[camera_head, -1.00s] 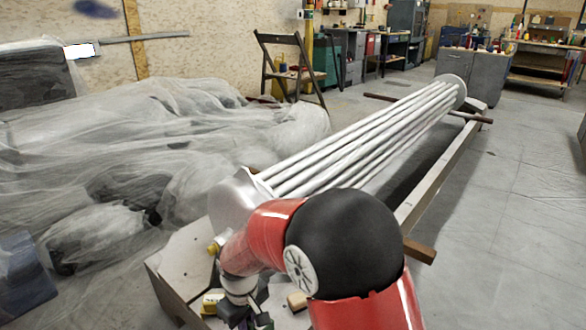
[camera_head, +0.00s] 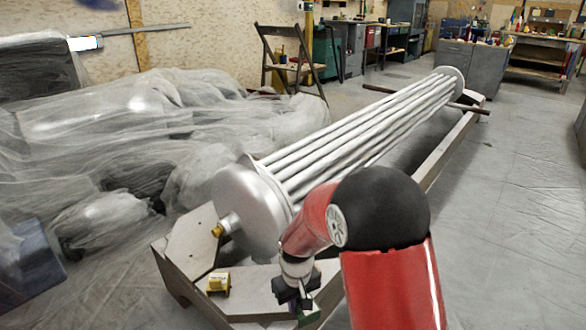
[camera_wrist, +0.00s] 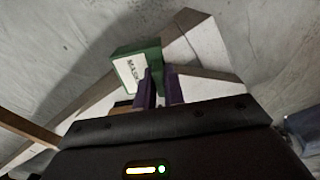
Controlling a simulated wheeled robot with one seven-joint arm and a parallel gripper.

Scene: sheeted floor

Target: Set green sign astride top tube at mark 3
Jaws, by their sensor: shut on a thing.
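The green sign (camera_wrist: 138,72), a small block with a white lettered label, is at the fingertips of my gripper (camera_wrist: 160,88) in the wrist view. The purple fingers are shut on its edge. In the head view my gripper (camera_head: 296,303) is low over the near end of the stand, and a bit of green shows beside it. The tube bundle (camera_head: 365,125) runs from a round silver end plate (camera_head: 245,208) away to the far right. Its top tube lies beyond my gripper, apart from the sign. I cannot make out mark 3.
A brass fitting (camera_head: 226,225) sticks out from the end plate. Plastic-draped goods (camera_head: 130,130) crowd the left. The floor on the right (camera_head: 510,200) is clear.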

